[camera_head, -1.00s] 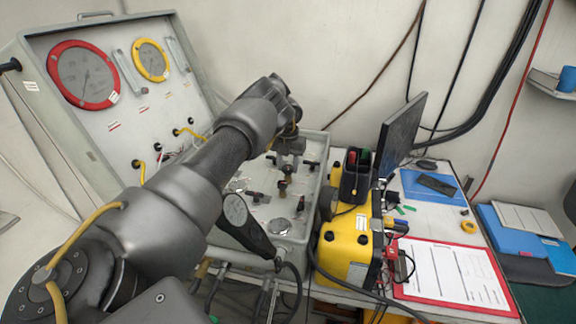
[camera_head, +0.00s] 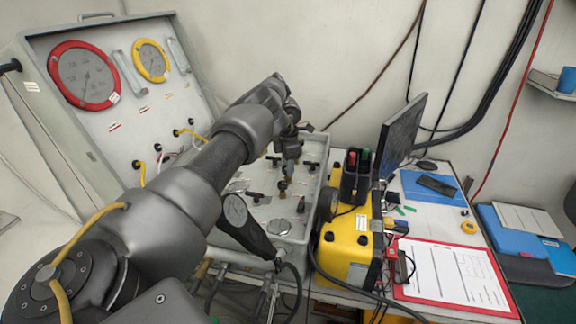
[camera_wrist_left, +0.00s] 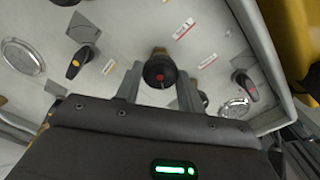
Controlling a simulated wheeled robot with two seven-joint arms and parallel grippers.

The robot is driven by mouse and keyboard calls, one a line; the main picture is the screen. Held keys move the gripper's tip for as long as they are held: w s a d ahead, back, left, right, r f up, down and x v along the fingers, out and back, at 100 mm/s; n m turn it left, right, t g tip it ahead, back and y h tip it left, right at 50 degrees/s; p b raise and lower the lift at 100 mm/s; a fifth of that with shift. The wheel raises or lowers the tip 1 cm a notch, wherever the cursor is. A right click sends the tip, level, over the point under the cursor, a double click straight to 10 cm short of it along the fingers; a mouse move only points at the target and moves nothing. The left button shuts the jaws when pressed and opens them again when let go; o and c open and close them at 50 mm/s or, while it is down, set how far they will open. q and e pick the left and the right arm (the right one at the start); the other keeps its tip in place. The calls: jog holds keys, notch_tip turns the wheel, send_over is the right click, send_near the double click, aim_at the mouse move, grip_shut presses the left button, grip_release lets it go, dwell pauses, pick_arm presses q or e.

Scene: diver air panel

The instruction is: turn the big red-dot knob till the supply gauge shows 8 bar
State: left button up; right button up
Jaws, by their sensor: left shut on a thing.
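The big knob (camera_wrist_left: 160,72) is black with a red dot and stripe on its face and sits over a brass part. In the left wrist view it lies between the two fingers of my left gripper (camera_wrist_left: 159,88), which is shut on it. In the head view my left gripper (camera_head: 289,152) reaches down over the flat panel, hiding much of the knob there. A red-rimmed gauge (camera_head: 86,75) and a yellow-rimmed gauge (camera_head: 152,61) are in the raised lid. Their scales are too small to read, and I cannot tell which is the supply gauge. My right gripper is out of view.
A yellow-marked knob (camera_wrist_left: 78,62) and a red-marked knob (camera_wrist_left: 246,86) flank the big knob. A yellow case (camera_head: 349,240), a monitor (camera_head: 402,135) and a red clipboard (camera_head: 452,274) are to the right.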

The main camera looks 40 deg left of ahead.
pick_arm(q)
jog(key=m, duration=0.5)
jog(key=shift+f+m, duration=0.1)
jog(key=shift+m, duration=0.2)
jog(key=m, duration=0.5)
jog(key=shift+m, duration=0.3)
jog(key=o, duration=1)
jog(key=shift+c, duration=0.2)
notch_tip(320, 180, up, 11)
jog(key=shift+f, duration=0.1)
